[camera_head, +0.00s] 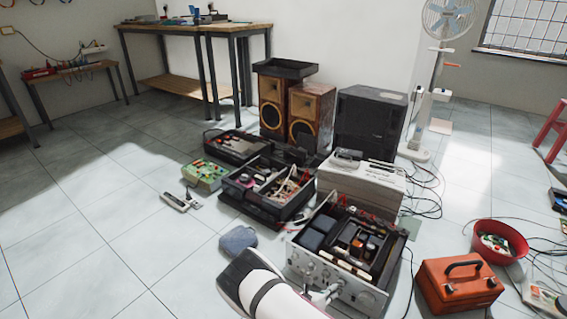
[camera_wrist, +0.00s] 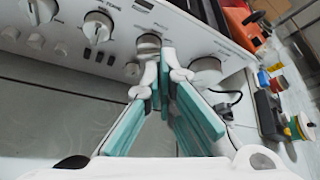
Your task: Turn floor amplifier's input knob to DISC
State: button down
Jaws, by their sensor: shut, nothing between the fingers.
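The floor amplifier (camera_head: 375,297) is silver with an open top and stands on the tiles, its front panel facing me. In the wrist view the panel (camera_wrist: 190,22) runs across the top with several white knobs. One knob (camera_wrist: 148,42) is just beyond my fingertips, a pointer knob (camera_wrist: 97,27) is to its left, and a large knob (camera_wrist: 206,70) is to its right. My gripper (camera_wrist: 165,72) is shut and empty, with teal pads, close to the panel; contact is unclear. In the head view my gripper (camera_head: 320,296) is in front of the panel. The lettering is too small to read surely.
An orange toolbox (camera_head: 459,285) and a red bowl (camera_head: 500,237) are right of the amplifier. A grey device (camera_head: 360,185) and opened black units (camera_head: 262,190) are behind it. A blue-grey object (camera_head: 238,240) lies left. Cables cross the floor; the left floor is clear.

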aim_at(339, 279)
jog(key=shift+w+d+b, duration=0.2)
jog(key=shift+w+d, duration=0.45)
jog(key=shift+w, duration=0.35)
jog(key=shift+w+d+b, duration=0.2)
jog(key=shift+w+d, duration=0.45)
jog(key=shift+w, duration=0.3)
jog(key=shift+f, duration=0.65)
jog(key=shift+w+a+f, duration=0.1)
jog(key=shift+w+a, duration=0.15)
jog(key=shift+a, duration=0.05)
jog(key=shift+a, duration=0.1)
jog(key=shift+w+a+f, duration=0.1)
jog(key=shift+w+f, duration=0.05)
jog(key=shift+f, duration=0.05)
jog(key=shift+w, duration=0.1)
jog(key=shift+a, duration=0.1)
dwell(0.5)
